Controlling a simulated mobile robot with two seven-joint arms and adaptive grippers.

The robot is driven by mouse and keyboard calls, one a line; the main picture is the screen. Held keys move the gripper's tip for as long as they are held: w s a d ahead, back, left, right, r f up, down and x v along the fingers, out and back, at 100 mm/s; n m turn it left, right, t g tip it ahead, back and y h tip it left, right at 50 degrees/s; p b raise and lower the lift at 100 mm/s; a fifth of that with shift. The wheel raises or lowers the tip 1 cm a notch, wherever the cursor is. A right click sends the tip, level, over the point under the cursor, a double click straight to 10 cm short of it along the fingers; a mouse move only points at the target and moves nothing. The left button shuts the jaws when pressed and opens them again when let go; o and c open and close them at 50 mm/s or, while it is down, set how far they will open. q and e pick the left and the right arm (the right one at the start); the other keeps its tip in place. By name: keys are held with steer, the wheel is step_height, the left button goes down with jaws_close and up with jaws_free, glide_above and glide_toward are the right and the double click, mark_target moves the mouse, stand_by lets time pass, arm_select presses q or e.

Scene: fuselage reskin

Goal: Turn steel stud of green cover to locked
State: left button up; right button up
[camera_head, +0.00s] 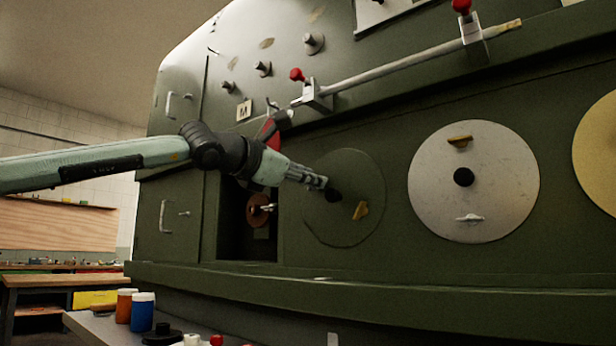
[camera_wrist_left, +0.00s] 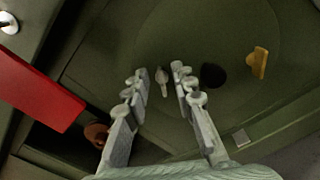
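The green cover (camera_head: 372,178) is a round disc on the dark green fuselage side; it also fills the upper part of the left wrist view (camera_wrist_left: 215,30). It carries a black centre knob (camera_wrist_left: 212,76), a brass stud (camera_wrist_left: 259,62) and a small steel stud (camera_wrist_left: 162,80). In the head view the brass stud (camera_head: 360,211) shows, while my gripper hides the steel stud. My left gripper (camera_head: 322,183) points at the cover. In the wrist view its fingers (camera_wrist_left: 159,71) are apart, one on each side of the steel stud; no contact is clear. My right gripper is out of view.
A grey cover (camera_head: 437,180) with its own studs is to the right. A dark opening holding a brown disc (camera_head: 258,210) is to the left. A red plate (camera_wrist_left: 38,88) lies close to my left gripper. A rod (camera_head: 400,68) in brackets runs above. Jars (camera_head: 142,312) stand below.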

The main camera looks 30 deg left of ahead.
arm_select(q)
steer(key=s, duration=1.2)
steer(key=shift+a, duration=0.4)
